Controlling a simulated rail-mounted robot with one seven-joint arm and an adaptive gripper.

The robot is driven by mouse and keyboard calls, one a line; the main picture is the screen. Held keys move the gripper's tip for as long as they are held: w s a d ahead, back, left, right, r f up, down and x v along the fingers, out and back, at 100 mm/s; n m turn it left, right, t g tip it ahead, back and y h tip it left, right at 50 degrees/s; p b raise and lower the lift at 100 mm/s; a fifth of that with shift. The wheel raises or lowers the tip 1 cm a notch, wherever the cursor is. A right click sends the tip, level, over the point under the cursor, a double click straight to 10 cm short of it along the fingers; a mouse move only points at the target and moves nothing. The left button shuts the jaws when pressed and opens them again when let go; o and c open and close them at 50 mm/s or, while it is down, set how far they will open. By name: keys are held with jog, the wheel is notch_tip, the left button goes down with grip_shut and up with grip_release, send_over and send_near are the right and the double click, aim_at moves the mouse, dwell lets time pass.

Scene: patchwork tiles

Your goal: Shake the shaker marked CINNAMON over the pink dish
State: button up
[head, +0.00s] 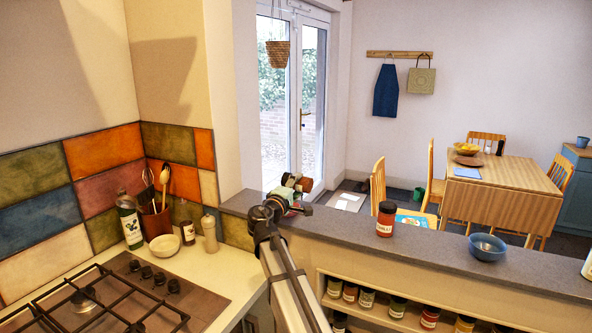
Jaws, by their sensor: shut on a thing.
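My gripper (294,192) is above the far-left end of the grey ledge, seen from behind. It is shut on a small shaker with a reddish-brown part (307,184) showing at its right side. The shaker looks tipped over, roughly on its side. Its label is not visible, so I cannot read CINNAMON on it. A little of a pink dish (293,211) seems to show just below my gripper; my arm hides most of it. I cannot tell how exactly the shaker lines up over the dish.
A red jar with a black lid (384,220), its label apparently CHILLI, and a blue bowl (487,247) stand on the grey ledge (435,245). Several spice jars fill the shelf below. A hob (95,300), bottles and a utensil pot (156,222) are at left.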

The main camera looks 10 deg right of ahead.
jog(key=p, duration=0.2)
jog(key=shift+s+d+f+p, duration=0.1)
jog(key=shift+s+f+p, duration=0.2)
jog(key=shift+s+f, duration=0.05)
jog(key=shift+f, duration=0.25)
jog(key=shift+s, duration=0.15)
jog(key=m, duration=0.1)
jog(key=m+b, duration=0.1)
jog(key=b, duration=0.1)
jog(key=shift+w+a+r+m, duration=0.25)
jog(key=shift+a+m, duration=0.05)
jog(key=shift+m, duration=0.1)
jog(key=shift+w+a+r+m+g+b, duration=0.15)
jog(key=shift+r+m+b, duration=0.15)
jog(key=shift+m, duration=0.6)
jog(key=shift+s+r+m+g+b, duration=0.15)
jog(key=shift+r+m+b, duration=0.15)
jog(key=shift+m, duration=0.6)
jog(key=shift+w, duration=0.1)
jog(key=shift+f+b, duration=0.15)
jog(key=shift+b, duration=0.45)
